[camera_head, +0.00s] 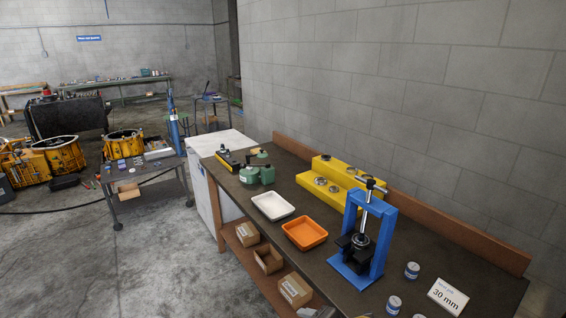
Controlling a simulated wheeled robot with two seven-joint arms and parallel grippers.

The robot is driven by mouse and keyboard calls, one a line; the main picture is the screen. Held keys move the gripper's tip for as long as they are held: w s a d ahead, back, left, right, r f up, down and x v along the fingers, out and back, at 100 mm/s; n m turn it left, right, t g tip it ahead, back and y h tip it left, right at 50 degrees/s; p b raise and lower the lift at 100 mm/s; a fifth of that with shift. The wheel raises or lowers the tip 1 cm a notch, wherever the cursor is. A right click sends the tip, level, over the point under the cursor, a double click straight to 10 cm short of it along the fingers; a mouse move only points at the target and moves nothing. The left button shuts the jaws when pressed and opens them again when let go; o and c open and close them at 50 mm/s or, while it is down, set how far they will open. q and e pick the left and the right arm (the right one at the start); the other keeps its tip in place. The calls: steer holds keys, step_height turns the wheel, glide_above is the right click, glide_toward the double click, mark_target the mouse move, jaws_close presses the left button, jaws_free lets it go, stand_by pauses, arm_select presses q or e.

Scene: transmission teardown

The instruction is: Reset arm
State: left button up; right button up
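Neither of my grippers nor my arms shows in the head view. A dark-topped workbench (310,262) runs along the grey block wall at the right. A blue press (378,245) with a metal ram stands on it. Left of the press lie an orange tray (305,233) and a white tray (272,206), both seemingly empty. A yellow stepped block (340,180) with round metal parts on it stands at the back of the bench.
Green containers (258,175) stand at the bench's far end. Small jars (411,270) and a "30 mm" sign (447,296) stand right of the press. Cardboard boxes (294,290) sit on the lower shelf. A wheeled cart (147,190) stands left; the floor (150,260) between is open.

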steer(key=s+d+f+m+g+h, duration=0.1)
steer(key=s+d+f+m+h, duration=0.15)
steer(key=s+d+m, duration=0.5)
steer(key=s+d+f+m+g+h, duration=0.2)
steer(key=s+d+f+m, duration=0.15)
steer(key=s+m, duration=0.6)
steer(key=s+d+f+m+g+h, duration=0.1)
steer(key=s+d+f+m+h, duration=0.1)
steer(key=s+d+m, duration=0.55)
step_height(320, 180, down, 31)
steer(key=s+a+g+b, duration=0.1)
steer(key=s+b, duration=0.2)
steer(key=b, duration=0.3)
steer(key=s+d+f+g+b, duration=0.1)
steer(key=s+f+b, duration=0.3)
steer(key=s+f, duration=1.2)
step_height(320, 180, down, 3)
steer(key=shift+d+g, duration=0.3)
steer(key=shift+d, duration=0.4)
